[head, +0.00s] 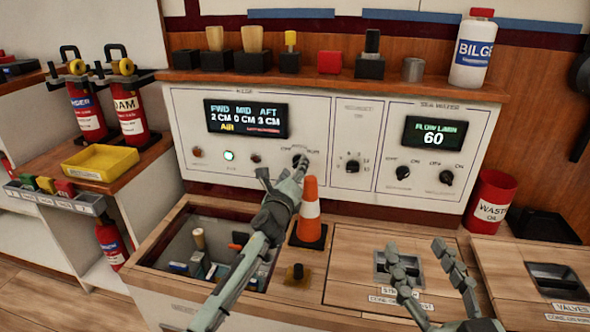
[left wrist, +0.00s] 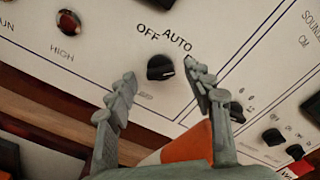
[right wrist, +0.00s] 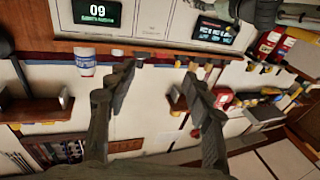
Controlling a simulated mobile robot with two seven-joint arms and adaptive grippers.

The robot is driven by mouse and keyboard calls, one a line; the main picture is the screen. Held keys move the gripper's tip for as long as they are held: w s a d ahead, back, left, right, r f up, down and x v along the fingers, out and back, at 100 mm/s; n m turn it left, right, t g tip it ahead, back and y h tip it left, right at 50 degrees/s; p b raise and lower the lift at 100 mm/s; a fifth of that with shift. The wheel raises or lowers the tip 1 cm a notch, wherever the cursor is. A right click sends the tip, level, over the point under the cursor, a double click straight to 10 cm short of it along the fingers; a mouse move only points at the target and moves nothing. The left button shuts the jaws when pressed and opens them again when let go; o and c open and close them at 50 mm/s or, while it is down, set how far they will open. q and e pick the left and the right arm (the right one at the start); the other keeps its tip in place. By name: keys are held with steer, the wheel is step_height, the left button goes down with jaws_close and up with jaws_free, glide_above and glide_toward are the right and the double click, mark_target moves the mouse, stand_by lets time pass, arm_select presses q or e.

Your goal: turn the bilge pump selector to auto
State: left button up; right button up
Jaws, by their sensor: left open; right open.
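The bilge pump selector is a black knob (left wrist: 160,67) on the white panel, with OFF and AUTO printed above it in the left wrist view. Which mark it points to I cannot tell. In the head view the knob (head: 299,161) is partly covered by my left gripper (head: 284,186). In the left wrist view my left gripper (left wrist: 160,88) is open and empty, its fingers on either side of the knob's lower area, apparently short of it. My right gripper (head: 416,250) is open and empty above the wooden counter, away from the panel.
An orange and white cone (head: 310,212) stands just right of my left gripper. An open bin (head: 205,240) with tools lies below my left arm. More knobs (head: 403,172) sit to the right on the panel. A red waste oil can (head: 490,202) stands at the right.

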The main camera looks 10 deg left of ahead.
arm_select(q)
steer(key=shift+w, duration=0.9)
arm_select(e)
steer(key=shift+s+a+r+t+y, duration=0.1)
steer(key=shift+a+r+t+y, duration=0.15)
steer(key=shift+r, duration=0.35)
steer(key=shift+s+a+r+t+y, duration=0.15)
steer(key=shift+r+t, duration=0.1)
steer(key=shift+r, duration=0.3)
arm_select(q)
steer(key=c, duration=1.2)
